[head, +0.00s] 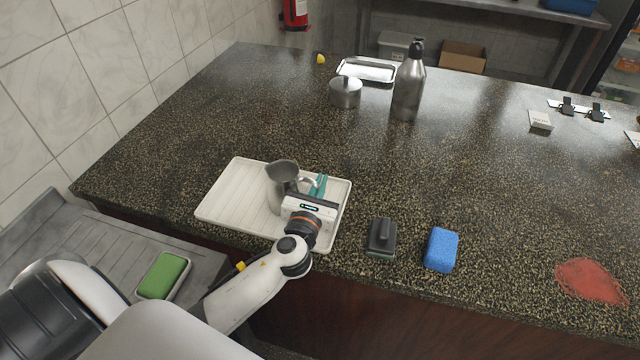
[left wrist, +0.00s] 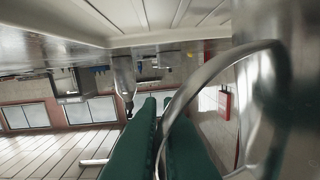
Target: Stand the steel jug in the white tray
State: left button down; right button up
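The steel jug (head: 279,190) appears upright at the white tray (head: 232,205), over its right-middle part. I cannot tell whether its base touches the tray floor. My left gripper (head: 319,186) is to the right of the jug, at its handle. In the left wrist view, which is upside down, the jug's body (left wrist: 268,105) fills the right side. Its curved handle runs between the green fingers (left wrist: 160,120), which look closed on it. The tray (left wrist: 60,22) shows along the top there. My right gripper is not in view.
A black-handled scraper (head: 381,238) and a blue sponge (head: 440,250) lie right of the tray. A pot (head: 345,93), a metal tray (head: 368,69) and a steel bottle (head: 408,85) stand farther back. A green sponge (head: 163,275) is at lower left. The middle counter is clear.

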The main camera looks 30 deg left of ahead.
pick_arm(q)
jog(key=c, duration=1.6)
grip_release()
jog(key=shift+r, duration=0.25)
jog(key=v, duration=0.3)
jog(key=b+v, duration=0.1)
jog(key=v, duration=0.3)
jog(key=b+v, duration=0.1)
jog(key=v, duration=0.2)
jog(key=shift+s+d+f, duration=0.1)
jog(key=shift+s+f, duration=0.15)
jog(key=shift+s, duration=0.05)
jog(key=shift+s+d+r, duration=0.15)
jog(key=shift+s, duration=0.55)
